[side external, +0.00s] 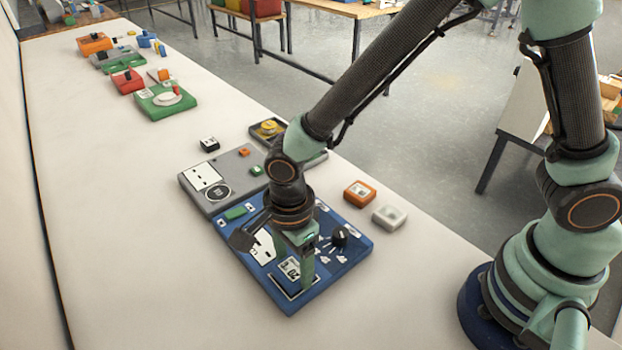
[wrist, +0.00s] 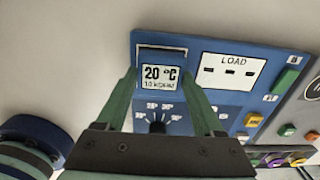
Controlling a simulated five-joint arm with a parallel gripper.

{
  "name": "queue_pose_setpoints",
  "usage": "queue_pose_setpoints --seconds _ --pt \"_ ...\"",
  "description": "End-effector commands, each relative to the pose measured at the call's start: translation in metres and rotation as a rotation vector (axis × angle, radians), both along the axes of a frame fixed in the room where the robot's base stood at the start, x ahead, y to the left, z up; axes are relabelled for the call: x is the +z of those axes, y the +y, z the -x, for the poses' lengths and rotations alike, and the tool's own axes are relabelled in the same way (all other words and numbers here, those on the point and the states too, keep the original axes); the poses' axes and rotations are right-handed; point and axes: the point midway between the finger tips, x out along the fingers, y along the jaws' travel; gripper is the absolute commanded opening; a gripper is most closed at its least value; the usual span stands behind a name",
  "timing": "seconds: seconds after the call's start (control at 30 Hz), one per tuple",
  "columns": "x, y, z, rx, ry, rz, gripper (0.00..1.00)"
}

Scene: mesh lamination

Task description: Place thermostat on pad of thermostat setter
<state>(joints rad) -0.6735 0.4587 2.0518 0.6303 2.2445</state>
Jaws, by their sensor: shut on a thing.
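The thermostat, a small block with a white face reading 20 °C, is between my fingertips in the wrist view (wrist: 162,78). It also shows low over the near end of the blue setter in the side view (side external: 289,268). My gripper (side external: 293,270) points down and is shut on it; its green fingers flank it in the wrist view (wrist: 160,80). The blue thermostat setter (side external: 345,258) carries a white-outlined dark pad (side external: 297,291) beside the thermostat and a black knob (side external: 340,235). I cannot tell whether the thermostat touches the setter; the fingers partly hide it.
A grey panel (side external: 225,170) adjoins the setter. An orange-framed block (side external: 359,193) and a white block (side external: 389,216) lie right of it. A small black block (side external: 209,144) lies behind. More devices stand farther back; the white table (side external: 120,240) is clear on the left.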

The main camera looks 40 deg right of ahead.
Motion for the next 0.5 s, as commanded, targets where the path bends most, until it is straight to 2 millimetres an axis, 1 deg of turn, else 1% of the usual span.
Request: queue_pose_setpoints --seconds 0.17,0.2,0.23,0.27,0.5 --pt "-0.0035 0.0000 0.0000 0.000 0.000 0.000 0.09" --pt "-0.0031 0.0000 -0.0001 0.000 0.000 0.000 0.84" --pt "-0.0030 0.0000 -0.0001 0.000 0.000 0.000 0.96" --pt "-0.0029 0.0000 0.0000 0.000 0.000 0.000 0.99" --pt "-0.0027 0.0000 -0.0001 0.000 0.000 0.000 0.99"
